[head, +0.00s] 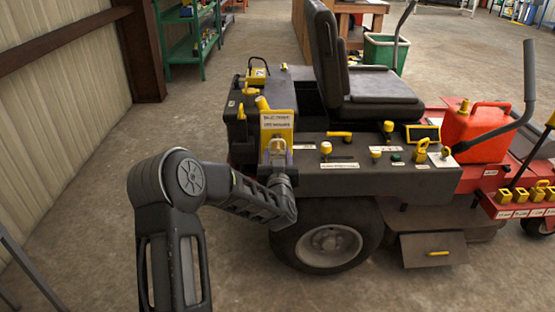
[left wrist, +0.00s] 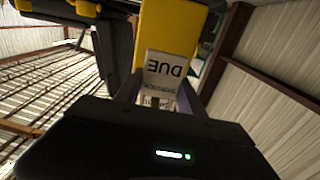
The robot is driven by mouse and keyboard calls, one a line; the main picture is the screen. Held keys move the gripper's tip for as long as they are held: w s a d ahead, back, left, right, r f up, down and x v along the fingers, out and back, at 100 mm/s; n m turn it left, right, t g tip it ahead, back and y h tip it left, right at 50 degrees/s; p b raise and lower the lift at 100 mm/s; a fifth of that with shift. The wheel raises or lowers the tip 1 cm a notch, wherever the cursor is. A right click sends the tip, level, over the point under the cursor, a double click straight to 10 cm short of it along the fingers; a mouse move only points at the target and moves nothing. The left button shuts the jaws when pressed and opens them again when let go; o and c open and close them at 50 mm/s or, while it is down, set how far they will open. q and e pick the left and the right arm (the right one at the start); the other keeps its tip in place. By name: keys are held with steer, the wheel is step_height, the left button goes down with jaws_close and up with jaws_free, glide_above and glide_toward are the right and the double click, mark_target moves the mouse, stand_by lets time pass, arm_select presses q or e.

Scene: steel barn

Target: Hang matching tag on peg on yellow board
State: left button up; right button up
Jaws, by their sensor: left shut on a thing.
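The yellow board (head: 283,134) stands upright at the left end of the mower's dark side panel, with a white printed label (head: 277,121) across it. My left gripper (head: 278,160) is in front of the board's lower part. The yellow board (left wrist: 165,28) is right behind the tag there. I cannot make out the peg, nor whether the tag touches it. My right gripper is not in view.
The mower carries a black seat (head: 375,92), several yellow knobs and a lever (head: 530,72) at the right. A red fuel can (head: 476,132) stands on it. A green bin (head: 383,51) is behind. The concrete floor at left (head: 110,165) is clear.

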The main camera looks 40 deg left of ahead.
arm_select(q)
steer(key=shift+w+a+f, duration=0.1)
steer(key=shift+w+a, duration=0.2)
steer(key=shift+w, duration=0.15)
steer(key=shift+w+a+f+b, duration=0.2)
steer(key=shift+w+a+b, duration=0.1)
steer(key=shift+b, duration=0.35)
steer(key=o, duration=1.8)
steer(key=shift+d, duration=0.1)
steer(key=v, duration=0.9)
steer(key=shift+b, duration=0.45)
